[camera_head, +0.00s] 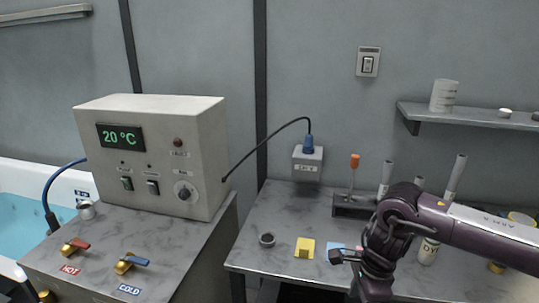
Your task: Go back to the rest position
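My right arm (490,232) comes in from the right, over the right-hand counter. It bends at a dark joint and drops toward the bottom edge, where my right gripper (372,284) is a dark shape partly cut off by the frame. I cannot make out its fingers or anything held in them. The arm hides part of the counter and a blue piece (337,248) beside a yellow block (304,247). My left arm and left gripper are not in view.
A control box (155,155) reading 20 °C stands on the left counter, with hot (75,246) and cold (131,262) levers before it. A tub (18,215) is at far left. A tool rack (352,205) and white tubes stand near my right arm. A shelf (470,115) hangs above.

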